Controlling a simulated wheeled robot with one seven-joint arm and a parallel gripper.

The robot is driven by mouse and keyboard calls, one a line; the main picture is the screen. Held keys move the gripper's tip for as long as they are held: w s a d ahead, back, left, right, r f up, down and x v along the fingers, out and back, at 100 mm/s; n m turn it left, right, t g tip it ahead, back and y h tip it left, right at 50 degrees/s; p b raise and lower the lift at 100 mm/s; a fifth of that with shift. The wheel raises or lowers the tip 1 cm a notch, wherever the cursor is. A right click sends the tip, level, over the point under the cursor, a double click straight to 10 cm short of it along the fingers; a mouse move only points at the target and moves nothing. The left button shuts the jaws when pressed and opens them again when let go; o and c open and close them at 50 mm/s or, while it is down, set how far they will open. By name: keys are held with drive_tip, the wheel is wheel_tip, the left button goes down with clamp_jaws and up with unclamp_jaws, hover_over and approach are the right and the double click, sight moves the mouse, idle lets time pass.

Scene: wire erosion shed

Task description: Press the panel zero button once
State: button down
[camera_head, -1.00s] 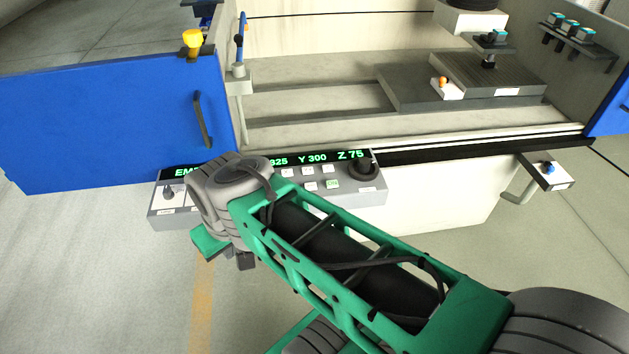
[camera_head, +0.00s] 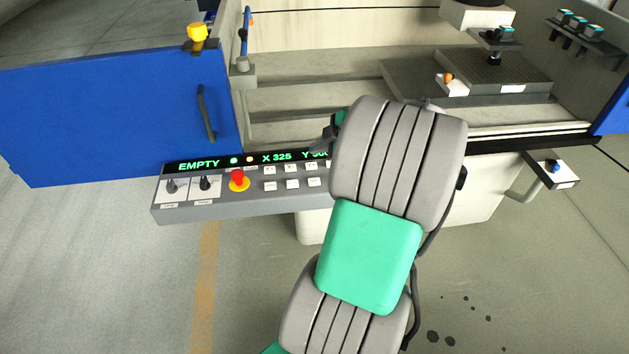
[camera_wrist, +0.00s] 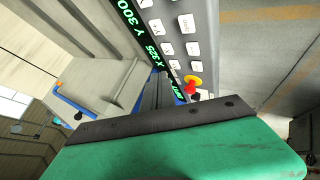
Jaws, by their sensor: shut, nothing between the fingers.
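The grey control panel (camera_head: 250,205) runs along the front of the machine. Small white buttons (camera_head: 292,184) sit in rows right of the red stop knob (camera_head: 239,178). They also show in the wrist view, with white buttons (camera_wrist: 187,22) beside the display (camera_wrist: 140,35). Their labels are too small to read, so I cannot tell which is zero. My arm hides the panel's right part in the head view. My gripper (camera_wrist: 155,125), green with a dark edge, is shut and empty, apart from the buttons.
A blue door (camera_head: 110,120) with a handle stands open at the left. The machine table (camera_head: 405,85) lies behind the panel. A small bracket with a blue button (camera_head: 555,168) juts out at the right.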

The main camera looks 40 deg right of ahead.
drive_tip(key=b, duration=0.4)
hover_over(317, 182)
wheel_tip(317, 182, down, 8)
drive_tip(key=shift+f, duration=0.1)
drive_tip(key=shift+f+b, duration=0.35)
drive_tip(key=shift+b, duration=0.15)
idle(1.7)
drive_tip(key=shift+f+b, duration=0.4)
drive_tip(key=shift+b, duration=0.25)
drive_tip(key=shift+f+b, duration=0.4)
drive_tip(key=shift+b, duration=0.05)
drive_tip(key=shift+r, duration=0.15)
idle(0.5)
drive_tip(key=shift+r, duration=0.65)
drive_tip(key=shift+r+p, duration=0.1)
drive_tip(key=shift+p, duration=0.2)
